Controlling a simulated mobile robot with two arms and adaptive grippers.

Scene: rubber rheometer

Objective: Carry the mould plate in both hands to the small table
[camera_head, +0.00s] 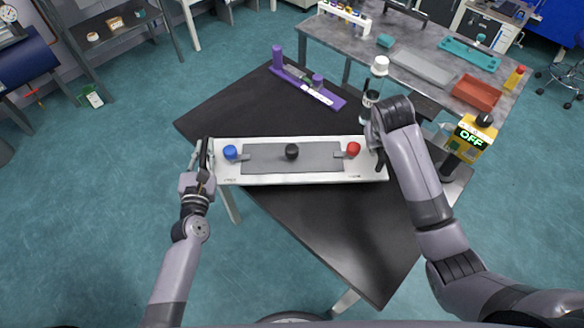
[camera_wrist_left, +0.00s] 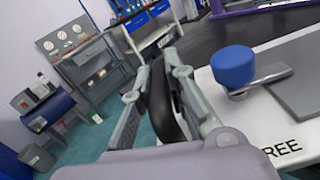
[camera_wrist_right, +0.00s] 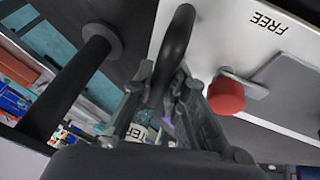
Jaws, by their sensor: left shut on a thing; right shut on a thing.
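The mould plate (camera_head: 300,177) is a long white plate with a grey inset, a blue knob on the left, a black knob in the middle and a red knob on the right. It is roughly level over the dark table (camera_head: 340,235); I cannot tell whether it touches. My left gripper (camera_head: 203,160) is shut on the black handle (camera_wrist_left: 160,95) at the plate's left end. My right gripper (camera_head: 377,145) is shut on the black handle (camera_wrist_right: 176,45) at the right end. The blue knob shows in the left wrist view (camera_wrist_left: 233,66), the red knob in the right (camera_wrist_right: 226,95).
A purple stand (camera_head: 306,85) and a dark-and-white bottle (camera_head: 374,90) stand on the dark table behind the plate. A yellow box reading OFF (camera_head: 470,138) is at the right. A grey bench (camera_head: 340,38) with a red tray (camera_head: 476,92) lies behind. Open floor (camera_head: 90,200) is at the left.

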